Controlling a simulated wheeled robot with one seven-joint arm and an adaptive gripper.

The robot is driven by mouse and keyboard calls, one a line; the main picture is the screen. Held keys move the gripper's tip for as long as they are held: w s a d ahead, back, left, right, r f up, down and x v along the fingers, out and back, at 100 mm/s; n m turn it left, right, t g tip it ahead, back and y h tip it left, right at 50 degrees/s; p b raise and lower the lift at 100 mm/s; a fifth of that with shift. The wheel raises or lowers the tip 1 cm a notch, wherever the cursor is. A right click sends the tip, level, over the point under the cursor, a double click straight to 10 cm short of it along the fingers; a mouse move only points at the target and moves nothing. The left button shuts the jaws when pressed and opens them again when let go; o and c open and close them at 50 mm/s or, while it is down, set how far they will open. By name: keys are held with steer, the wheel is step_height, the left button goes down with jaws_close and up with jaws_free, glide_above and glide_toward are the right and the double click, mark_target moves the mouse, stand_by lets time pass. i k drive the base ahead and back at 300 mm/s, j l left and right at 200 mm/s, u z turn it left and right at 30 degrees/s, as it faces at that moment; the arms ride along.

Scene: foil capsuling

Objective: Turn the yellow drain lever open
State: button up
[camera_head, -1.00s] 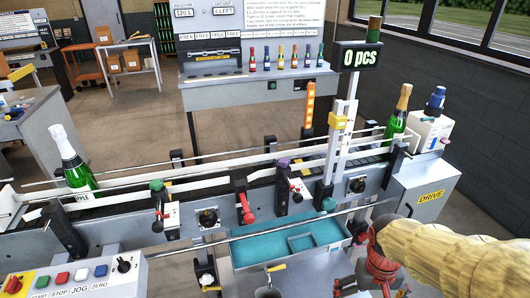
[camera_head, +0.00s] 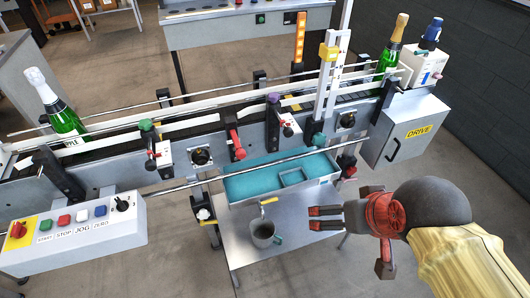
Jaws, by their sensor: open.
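The yellow drain lever (camera_head: 268,201) is a small handle below the front of the blue-lined tray (camera_head: 237,193), above a grey mug (camera_head: 263,235). My gripper (camera_head: 312,218), with a red body and dark fingers, comes in from the right. It is open and empty, its fingers pointing left toward the lever. In the picture its fingertips are a short way right of the lever and apart from it. How far they are from it in depth I cannot tell.
The mug stands on a grey lower shelf (camera_head: 285,248). A metal rail (camera_head: 230,172) runs above the tray. A control box (camera_head: 75,235) is at the lower left.

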mark_target(275, 199)
steer(key=i+j, duration=0.15)
steer(key=j, duration=0.2)
steer(key=i+j+z, duration=0.1)
steer(key=j, duration=0.25)
steer(key=i+j, duration=0.15)
steer(key=j, duration=0.2)
steer(key=i+j+z, duration=0.1)
steer(key=j, duration=0.25)
